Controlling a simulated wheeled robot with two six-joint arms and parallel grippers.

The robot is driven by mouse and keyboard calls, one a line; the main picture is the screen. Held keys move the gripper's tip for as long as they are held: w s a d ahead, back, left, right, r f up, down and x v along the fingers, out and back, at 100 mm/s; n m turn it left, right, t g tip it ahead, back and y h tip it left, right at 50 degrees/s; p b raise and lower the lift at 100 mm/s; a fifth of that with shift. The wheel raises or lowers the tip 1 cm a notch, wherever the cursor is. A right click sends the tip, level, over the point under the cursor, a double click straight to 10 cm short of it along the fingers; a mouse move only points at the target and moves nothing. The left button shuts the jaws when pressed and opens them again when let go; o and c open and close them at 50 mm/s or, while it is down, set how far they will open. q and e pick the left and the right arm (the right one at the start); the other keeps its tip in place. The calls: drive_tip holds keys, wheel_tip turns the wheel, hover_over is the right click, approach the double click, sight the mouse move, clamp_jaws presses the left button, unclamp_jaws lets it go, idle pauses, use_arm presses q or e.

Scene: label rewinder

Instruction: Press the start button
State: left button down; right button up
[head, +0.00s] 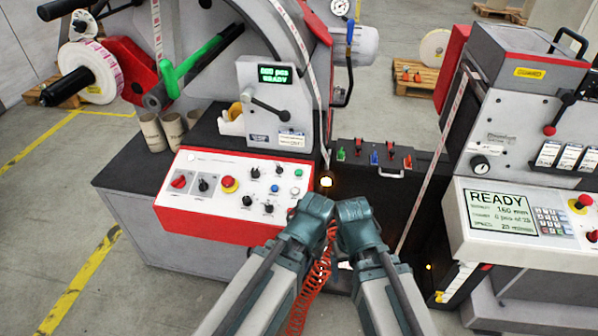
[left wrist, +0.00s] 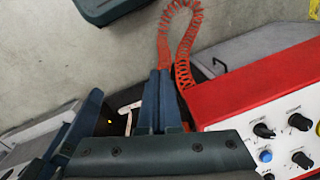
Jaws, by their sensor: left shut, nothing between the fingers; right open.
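The white control panel (head: 235,188) with red edging carries a small green button (head: 298,174), its likely start button; I cannot read its label. A blue button (head: 274,188), a red stop button (head: 229,184) and several black knobs sit on the same panel. My left gripper (head: 312,205) is just right of and in front of the panel, apart from the green button.
A red coiled hose (head: 322,270) hangs between my arms. A second machine with a READY screen (head: 502,212) and red button stands at right. A dark tool shelf (head: 378,158) lies between the machines. Cardboard cores (head: 152,132) and a label roll (head: 100,78) are at left.

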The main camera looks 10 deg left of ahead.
use_arm(q)
drive_tip(key=shift+w, duration=0.1)
idle(0.3)
wheel_tip(320, 180, up, 14)
drive_tip(key=r+m+t+h+p, duration=0.1)
drive_tip(key=m+t+h+p, duration=0.2)
drive_tip(key=m+t+h, duration=0.55)
hover_over(299, 173)
drive_tip(key=s+a, duration=0.1)
drive_tip(key=s, duration=0.3)
drive_tip(key=m+t+y, duration=0.3)
drive_tip(key=shift+f+n, duration=0.25)
drive_tip(key=shift+f, duration=0.15)
drive_tip(key=f+b, duration=0.2)
drive_tip(key=w+f+b, duration=0.1)
drive_tip(key=f+b, duration=0.2)
drive_tip(key=w+f+b, duration=0.1)
drive_tip(key=f+b, duration=0.2)
drive_tip(key=shift+w+f, duration=0.15)
drive_tip(key=shift+w, duration=0.05)
drive_tip(key=shift+w+f+b, duration=0.1)
drive_tip(key=shift+f+b, duration=0.3)
drive_tip(key=shift+b, duration=0.05)
